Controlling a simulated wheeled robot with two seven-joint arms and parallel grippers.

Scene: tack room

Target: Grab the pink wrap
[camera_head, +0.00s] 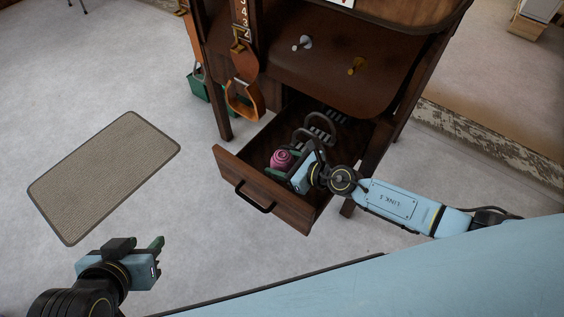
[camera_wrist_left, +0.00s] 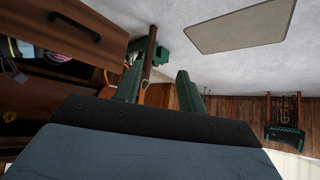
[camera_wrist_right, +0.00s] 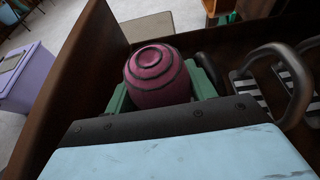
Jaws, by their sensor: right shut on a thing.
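The pink wrap (camera_head: 281,160) is a rolled pink bundle with dark spiral lines, inside the open wooden drawer (camera_head: 240,181). In the right wrist view the pink wrap (camera_wrist_right: 156,76) sits between the green fingers of my right gripper (camera_wrist_right: 160,88), which is shut on it. In the head view my right gripper (camera_head: 292,165) reaches into the drawer from the right. My left gripper (camera_head: 154,257) is empty and open, low at the left over the floor. Its two green fingers stand apart in the left wrist view (camera_wrist_left: 160,90).
Stirrup-like metal loops with striped treads (camera_head: 320,127) lie farther back in the drawer. The drawer front has a dark handle (camera_head: 255,197). Brown leather straps (camera_head: 244,85) hang at the cabinet's left.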

